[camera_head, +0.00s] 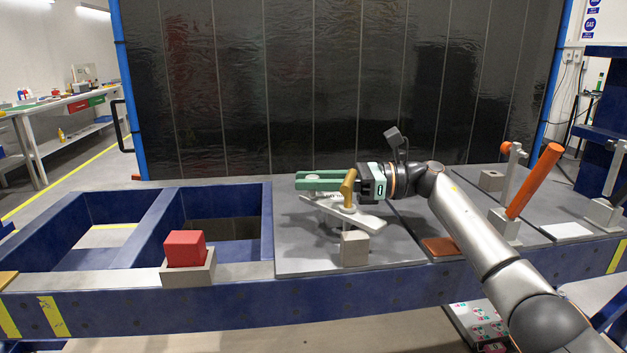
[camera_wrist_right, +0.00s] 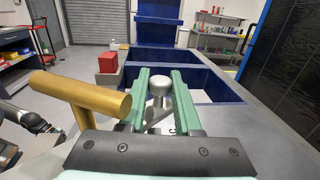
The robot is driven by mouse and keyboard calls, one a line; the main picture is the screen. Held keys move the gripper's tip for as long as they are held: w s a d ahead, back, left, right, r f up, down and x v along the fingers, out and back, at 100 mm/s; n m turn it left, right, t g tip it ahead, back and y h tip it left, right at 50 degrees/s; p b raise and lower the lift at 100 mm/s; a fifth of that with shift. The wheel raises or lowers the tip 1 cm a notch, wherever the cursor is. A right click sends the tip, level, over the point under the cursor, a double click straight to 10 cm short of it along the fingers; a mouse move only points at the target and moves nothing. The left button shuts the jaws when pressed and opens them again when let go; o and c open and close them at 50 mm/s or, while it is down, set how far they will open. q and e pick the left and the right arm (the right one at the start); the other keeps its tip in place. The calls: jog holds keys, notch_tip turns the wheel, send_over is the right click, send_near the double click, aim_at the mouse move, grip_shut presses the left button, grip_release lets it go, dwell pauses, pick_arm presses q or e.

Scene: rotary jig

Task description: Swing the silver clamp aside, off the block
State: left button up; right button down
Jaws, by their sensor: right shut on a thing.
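The silver clamp (camera_head: 368,220) is a flat bar lying at a slant over the grey plate. A gold handle (camera_head: 348,186) stands up from it; in the right wrist view the handle (camera_wrist_right: 85,102) lies left of the fingers. A grey block (camera_head: 355,250) stands at the near side of the bar; I cannot tell whether they touch. My right gripper (camera_head: 298,181) reaches in from the right with its green fingers level above the bar. In the right wrist view its fingers (camera_wrist_right: 160,75) are shut around a silver knob (camera_wrist_right: 158,88). My left gripper is not in view.
A red cube (camera_head: 185,248) sits in a grey holder (camera_head: 188,275) on the blue frame (camera_head: 100,305). Open bays lie to the left. An orange bar (camera_head: 535,180) leans up from a stand at the right. A dark panel (camera_head: 300,90) stands behind.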

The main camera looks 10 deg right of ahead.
jog(key=shift+f, duration=0.1)
jog(key=c, duration=0.6)
grip_release()
jog(key=shift+c, duration=0.2)
jog(key=shift+t, duration=0.3)
